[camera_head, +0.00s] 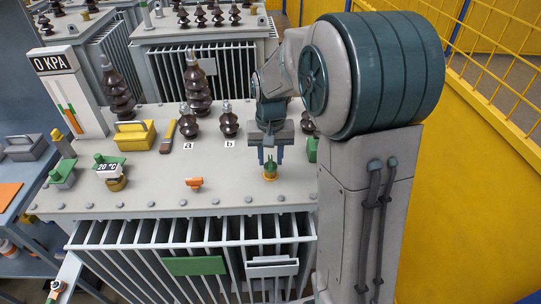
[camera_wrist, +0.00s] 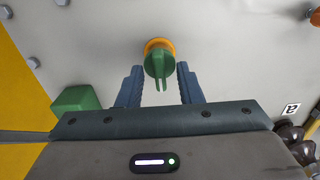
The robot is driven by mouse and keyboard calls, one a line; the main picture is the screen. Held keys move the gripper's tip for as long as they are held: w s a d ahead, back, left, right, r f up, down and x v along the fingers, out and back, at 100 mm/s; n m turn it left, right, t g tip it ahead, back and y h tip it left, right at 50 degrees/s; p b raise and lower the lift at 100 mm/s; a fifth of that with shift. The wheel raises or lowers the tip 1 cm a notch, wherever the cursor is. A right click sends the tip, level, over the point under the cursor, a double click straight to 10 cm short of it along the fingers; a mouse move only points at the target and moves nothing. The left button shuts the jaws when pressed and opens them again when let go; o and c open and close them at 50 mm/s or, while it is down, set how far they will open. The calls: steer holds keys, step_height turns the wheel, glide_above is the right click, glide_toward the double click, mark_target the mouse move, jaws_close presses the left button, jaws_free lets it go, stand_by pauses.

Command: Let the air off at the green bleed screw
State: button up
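The green bleed screw (camera_wrist: 160,65) sits on a round orange-yellow base on the grey transformer lid (camera_head: 235,196). Its green handle has a forked end pointing toward my gripper in the wrist view. In the head view the yellow base (camera_head: 270,174) shows just below my fingers, and the green top is mostly hidden. My gripper (camera_head: 270,157) points down over it. In the wrist view my gripper (camera_wrist: 160,72) is open, one finger on each side of the screw, with a gap on both sides. The fingers do not appear to touch it.
A 20 °C gauge (camera_head: 108,168), a yellow block with a handle (camera_head: 134,134), an orange fitting (camera_head: 194,183) and brown insulators (camera_head: 198,85) stand on the lid. A green block (camera_wrist: 77,101) is close to my left finger in the wrist view.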

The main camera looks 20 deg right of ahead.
mark_target(271, 161)
step_height(271, 161, up, 14)
steer(key=shift+p, duration=0.35)
steer(key=shift+s+f, duration=0.1)
steer(key=shift+s, duration=0.05)
stand_by(0.3)
steer(key=s+f+n+t+p, duration=0.1)
steer(key=s+f, duration=0.1)
steer(key=s, duration=0.7)
steer(key=s+f+n+t+p, duration=0.1)
steer(key=s+f, duration=0.2)
steer(key=s, duration=0.6)
steer(key=shift+s+f+t, duration=0.15)
steer(key=shift+s+t, duration=0.1)
steer(key=shift+t, duration=0.15)
